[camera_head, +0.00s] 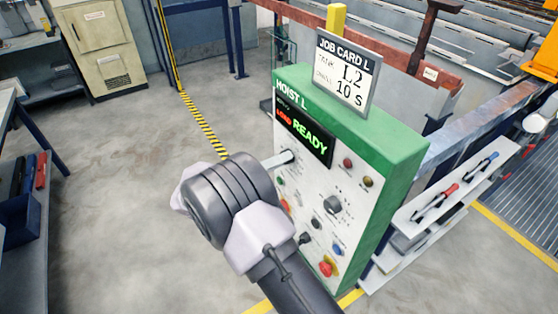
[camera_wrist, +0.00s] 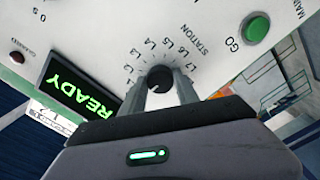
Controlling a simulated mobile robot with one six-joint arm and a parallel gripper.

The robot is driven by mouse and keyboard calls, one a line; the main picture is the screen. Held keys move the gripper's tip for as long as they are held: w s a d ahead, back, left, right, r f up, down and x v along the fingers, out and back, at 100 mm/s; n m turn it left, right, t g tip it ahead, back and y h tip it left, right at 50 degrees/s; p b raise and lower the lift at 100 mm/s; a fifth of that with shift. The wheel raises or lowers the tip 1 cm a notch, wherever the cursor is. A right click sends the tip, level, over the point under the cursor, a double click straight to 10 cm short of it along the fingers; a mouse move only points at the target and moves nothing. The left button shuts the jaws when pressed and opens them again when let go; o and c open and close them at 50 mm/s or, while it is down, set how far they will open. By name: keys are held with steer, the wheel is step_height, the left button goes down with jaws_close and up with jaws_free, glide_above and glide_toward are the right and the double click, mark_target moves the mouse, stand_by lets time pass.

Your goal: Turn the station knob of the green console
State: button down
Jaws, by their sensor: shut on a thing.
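The green console (camera_head: 402,140), marked HOIST L, has a white front panel with a lit READY display (camera_head: 302,133). In the wrist view the station knob (camera_wrist: 159,78) is a small dark round knob, ringed by marks up to L7 and the word STATION. My gripper (camera_wrist: 160,92) has its two grey fingers on either side of this knob, shut on it. In the head view my gripper (camera_head: 287,158) reaches the panel just below the display's left end, and the knob is hidden there. I cannot tell which mark the knob points at.
A job card (camera_head: 345,75) on top of the console reads L2 and 10 S. A green GO button (camera_wrist: 256,28) is near the knob. Another dark knob (camera_head: 333,204) and a red button (camera_head: 326,269) are lower on the panel. A tool shelf (camera_head: 440,215) stands right.

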steer(key=shift+n, duration=0.4)
steer(key=c, duration=0.9)
jaws_free()
steer(key=v, duration=1.7)
steer(key=shift+s+a, duration=0.2)
